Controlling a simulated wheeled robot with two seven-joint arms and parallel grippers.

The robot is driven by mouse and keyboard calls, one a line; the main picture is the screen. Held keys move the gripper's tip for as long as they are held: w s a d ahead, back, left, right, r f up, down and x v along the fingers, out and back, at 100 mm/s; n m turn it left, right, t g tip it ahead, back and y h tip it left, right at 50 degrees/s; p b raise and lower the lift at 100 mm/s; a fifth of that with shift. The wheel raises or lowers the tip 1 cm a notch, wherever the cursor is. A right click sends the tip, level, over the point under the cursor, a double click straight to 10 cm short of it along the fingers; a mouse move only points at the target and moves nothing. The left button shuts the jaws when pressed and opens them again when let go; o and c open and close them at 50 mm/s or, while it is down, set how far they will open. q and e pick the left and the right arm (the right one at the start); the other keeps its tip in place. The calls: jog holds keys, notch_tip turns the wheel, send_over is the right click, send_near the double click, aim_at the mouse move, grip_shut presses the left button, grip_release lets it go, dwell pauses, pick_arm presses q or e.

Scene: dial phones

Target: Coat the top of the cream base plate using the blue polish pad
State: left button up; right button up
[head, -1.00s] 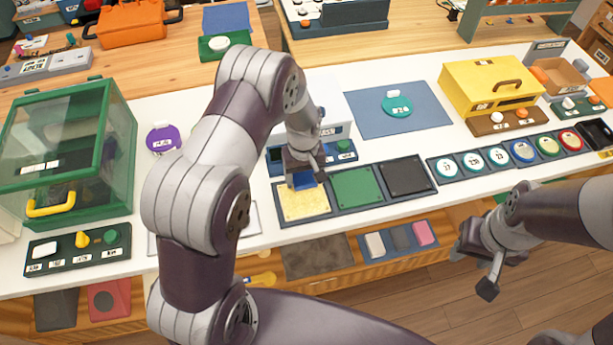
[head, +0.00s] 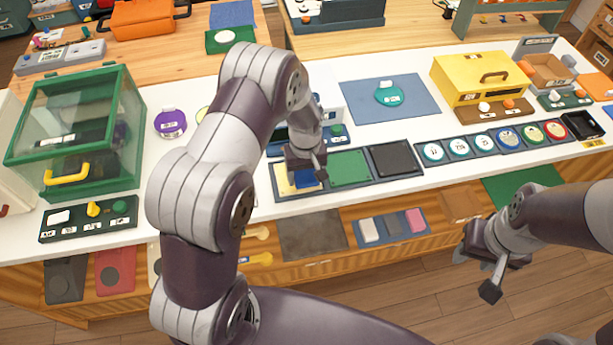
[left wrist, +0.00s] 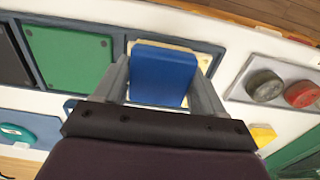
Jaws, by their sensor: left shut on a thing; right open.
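The cream base plate (head: 283,187) lies in the left bay of a dark tray, beside a green plate and a black plate. My left gripper (head: 306,170) is shut on the blue polish pad (head: 306,180) and holds it over the cream plate. In the left wrist view the blue pad (left wrist: 163,75) sits between the fingers, with cream plate (left wrist: 204,60) showing around its edges. It looks low on the plate; contact cannot be told. My arm and gripper hide part of the plate. My right gripper (head: 477,272) is open and empty, in front of the counter.
The green plate (head: 349,168) and black plate (head: 396,158) adjoin on the right. A blue mat with a teal dial (head: 388,94) lies behind. A green glass case (head: 75,130) stands left, a yellow box (head: 482,78) right. An open shelf with pads (head: 392,228) is below.

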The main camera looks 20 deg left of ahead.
pick_arm(q)
jog(key=shift+w+a+r+p, duration=0.1)
jog(key=shift+a+r+p, duration=0.05)
jog(key=shift+r+p, duration=0.6)
notch_tip(320, 180, up, 3)
jog(key=shift+f+p, duration=0.2)
jog(key=shift+p, duration=0.55)
jog(key=shift+r+p, duration=0.5)
jog(key=shift+r, duration=0.15)
